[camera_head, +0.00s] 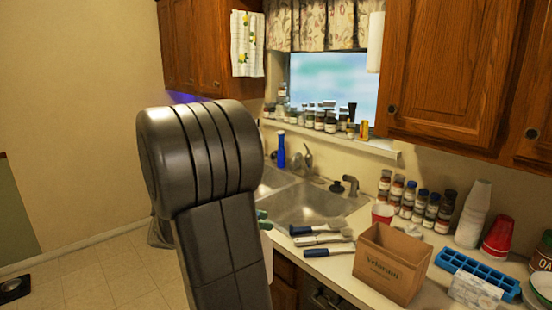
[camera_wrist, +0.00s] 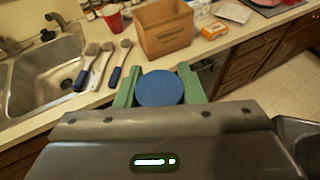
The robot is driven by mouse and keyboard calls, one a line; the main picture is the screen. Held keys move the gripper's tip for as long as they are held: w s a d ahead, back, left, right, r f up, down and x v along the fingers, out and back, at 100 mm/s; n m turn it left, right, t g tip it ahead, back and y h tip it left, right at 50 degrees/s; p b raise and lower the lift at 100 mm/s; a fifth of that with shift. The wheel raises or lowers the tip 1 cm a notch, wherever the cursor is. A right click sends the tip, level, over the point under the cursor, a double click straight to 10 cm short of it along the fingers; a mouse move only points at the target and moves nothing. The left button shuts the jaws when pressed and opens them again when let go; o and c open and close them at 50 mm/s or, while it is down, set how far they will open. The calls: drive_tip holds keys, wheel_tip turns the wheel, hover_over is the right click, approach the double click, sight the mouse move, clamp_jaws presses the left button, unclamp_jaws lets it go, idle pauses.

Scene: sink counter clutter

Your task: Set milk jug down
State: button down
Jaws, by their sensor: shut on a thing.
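My gripper (camera_wrist: 157,84) has two green fingers shut on a round blue-topped thing, which I take to be the milk jug (camera_wrist: 160,90). In the wrist view the jug's blue top shows between the fingers, near the counter's front edge. Its lower part is hidden there. In the head view my arm covers most of the gripper and jug. Only a bit of green finger (camera_head: 262,217) shows beside the arm, at the counter's front edge. I cannot tell the gap between jug and counter.
The counter (camera_head: 335,268) holds several brushes (camera_head: 320,238), a brown box (camera_head: 390,265), a red cup (camera_head: 382,214) and a blue ice tray (camera_head: 478,270). A double sink (camera_head: 305,205) is left of the brushes. Bare counter lies between brushes and box, near the front edge.

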drive_tip(key=w+d+f+n+t+y+b, duration=0.1)
drive_tip(key=w+f, duration=0.3)
drive_tip(key=f, duration=0.4)
drive_tip(key=w+d+f+n+t, duration=0.1)
drive_tip(key=w+f+n, duration=0.1)
drive_tip(key=w+f, duration=0.45)
wheel_tip(320, 180, down, 18)
drive_tip(key=d+n+t+y+b, duration=0.1)
drive_tip(key=d+n+t+y, duration=0.1)
drive_tip(key=n+t+y, duration=0.3)
drive_tip(key=shift+s+d+n+t, duration=0.15)
drive_tip(key=shift+s+n+t, duration=0.25)
drive_tip(key=shift+s, duration=0.05)
drive_tip(key=shift+a+y, duration=0.2)
drive_tip(key=shift+y, duration=0.1)
